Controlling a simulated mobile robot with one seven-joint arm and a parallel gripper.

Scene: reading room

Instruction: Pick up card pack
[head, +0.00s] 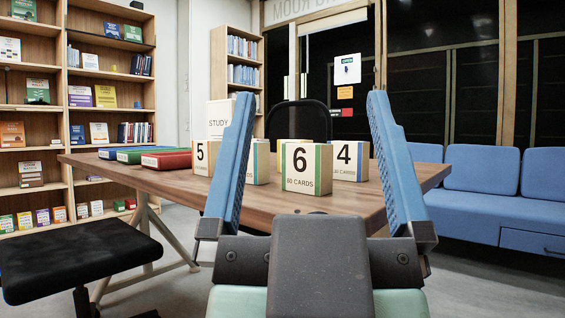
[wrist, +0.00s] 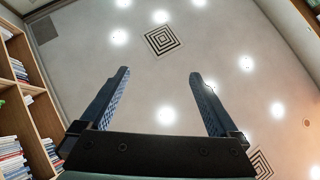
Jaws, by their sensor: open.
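Several white card packs with black numbers stand upright on the wooden table (head: 150,179). Pack 5 (head: 203,157) stands to the left, partly covered by my left finger. Another pack (head: 262,161) shows only in part behind pack 6. My gripper (head: 310,98) is open and empty, its two blue fingers raised on either side of pack 6 in the picture. The wrist view shows the gripper (wrist: 156,72) open against the ceiling, with no pack in sight.
Red and green flat books (head: 166,159) lie at the table's left. A STUDY sign (head: 217,118) stands behind pack 5. A black stool (head: 75,259) is at front left, a dark chair (head: 303,122) behind the table, a blue sofa (head: 480,178) at right. Bookshelves (head: 62,95) line the left.

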